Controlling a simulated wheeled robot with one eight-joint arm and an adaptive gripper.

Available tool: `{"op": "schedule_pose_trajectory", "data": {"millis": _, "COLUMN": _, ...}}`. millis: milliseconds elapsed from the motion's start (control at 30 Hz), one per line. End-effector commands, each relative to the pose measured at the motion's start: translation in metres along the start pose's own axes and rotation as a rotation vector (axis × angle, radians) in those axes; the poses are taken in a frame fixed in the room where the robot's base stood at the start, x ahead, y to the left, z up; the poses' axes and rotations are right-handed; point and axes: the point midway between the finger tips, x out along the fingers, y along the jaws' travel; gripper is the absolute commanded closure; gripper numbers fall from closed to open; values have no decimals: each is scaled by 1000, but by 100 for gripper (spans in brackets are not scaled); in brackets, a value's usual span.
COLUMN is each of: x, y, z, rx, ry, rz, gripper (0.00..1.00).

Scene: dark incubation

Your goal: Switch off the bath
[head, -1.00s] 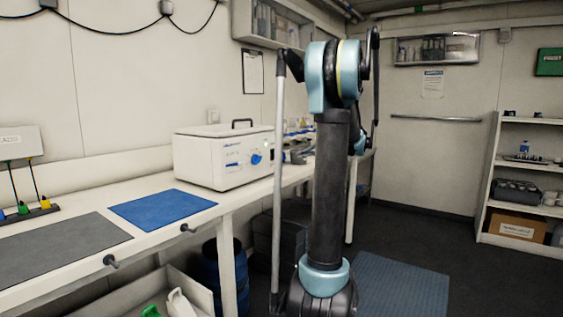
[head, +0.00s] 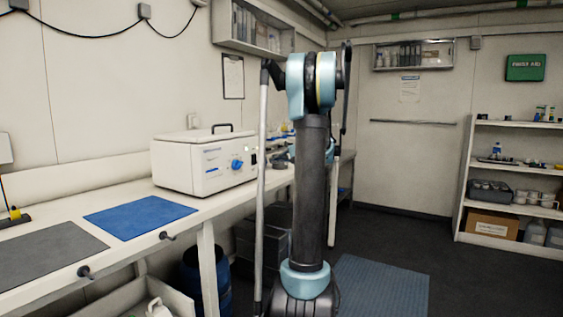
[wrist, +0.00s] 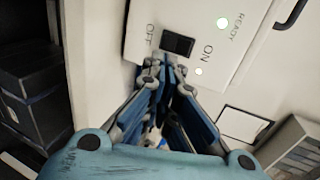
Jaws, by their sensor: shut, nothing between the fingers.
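The bath (head: 180,168) is a white box with a black lid handle and a blue knob, standing on the bench in the head view. In the wrist view its white side panel (wrist: 226,62) carries a black rocker switch (wrist: 178,44) between the words OFF and ON.
The white bench (head: 140,243) holds a blue mat (head: 140,216) and a grey mat (head: 45,255) left of the bath. A blue drum (head: 203,282) stands beneath. Open shelves (head: 480,175) stand at the right, with clear floor before them.

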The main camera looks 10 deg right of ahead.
Motion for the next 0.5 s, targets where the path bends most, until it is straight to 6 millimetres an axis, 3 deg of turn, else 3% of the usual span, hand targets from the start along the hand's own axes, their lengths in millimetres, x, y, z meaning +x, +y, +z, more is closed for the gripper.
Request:
{"op": "schedule_pose_trajectory", "data": {"millis": 300, "x": 55, "y": 0, "z": 1, "rx": -1, "ry": -2, "rz": 0, "gripper": 100}}
{"op": "schedule_pose_trajectory", "data": {"millis": 500, "x": 76, "y": 0, "z": 0, "rx": 0, "ry": 0, "rz": 0, "gripper": 100}}
